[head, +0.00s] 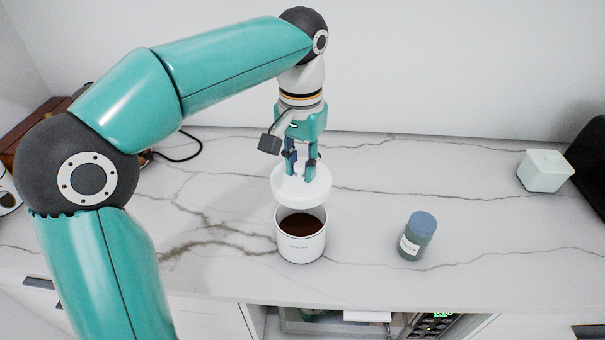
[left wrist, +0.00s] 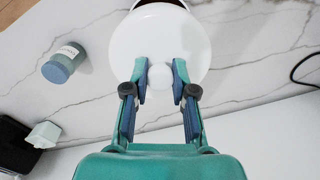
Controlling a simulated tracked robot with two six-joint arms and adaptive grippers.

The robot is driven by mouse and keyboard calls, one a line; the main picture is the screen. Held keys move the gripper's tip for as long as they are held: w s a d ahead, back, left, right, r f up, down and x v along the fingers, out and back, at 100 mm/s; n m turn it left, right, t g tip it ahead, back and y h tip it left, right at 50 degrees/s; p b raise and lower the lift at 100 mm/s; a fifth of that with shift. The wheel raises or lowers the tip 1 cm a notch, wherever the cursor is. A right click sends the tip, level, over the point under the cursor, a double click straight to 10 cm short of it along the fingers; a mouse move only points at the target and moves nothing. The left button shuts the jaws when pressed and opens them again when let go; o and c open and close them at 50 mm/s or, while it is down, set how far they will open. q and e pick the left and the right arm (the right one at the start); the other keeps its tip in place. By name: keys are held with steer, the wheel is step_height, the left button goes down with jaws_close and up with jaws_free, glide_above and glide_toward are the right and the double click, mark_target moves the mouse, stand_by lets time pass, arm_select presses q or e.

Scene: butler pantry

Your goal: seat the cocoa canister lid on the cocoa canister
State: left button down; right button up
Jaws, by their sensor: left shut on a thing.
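The cocoa canister (head: 301,246) is a white cylinder standing upright on the marble counter, open at the top with dark brown cocoa inside. The white round lid (head: 285,198) hangs above and slightly behind the canister's mouth, apart from it as far as I can tell. My left gripper (head: 301,172) points down and is shut on the lid's knob. In the left wrist view the fingers of the left gripper (left wrist: 160,78) close around the round knob, and the lid (left wrist: 185,40) hides most of the canister. My right gripper is in neither view.
A grey-green jar with a blue top (head: 418,235) stands right of the canister. A small white lidded box (head: 544,171) sits at the far right beside a black object. A black cable (head: 182,158) lies back left. The counter around the canister is clear.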

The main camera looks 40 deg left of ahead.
arm_select(q)
step_height(320, 180, down, 2)
steer(key=shift+f+n+b, duration=0.2)
steer(key=shift+n+b, duration=0.2)
steer(key=shift+n, duration=0.4)
step_height(320, 180, down, 4)
steer(key=b, duration=0.4)
steer(key=shift+f, duration=0.15)
steer(key=shift+s, duration=0.1)
steer(key=shift+f, duration=0.1)
steer(key=shift+f, duration=0.4)
stand_by(0.5)
steer(key=shift+f, duration=0.35)
stand_by(1.2)
steer(key=c, duration=0.9)
jaws_free()
steer(key=shift+o, duration=0.2)
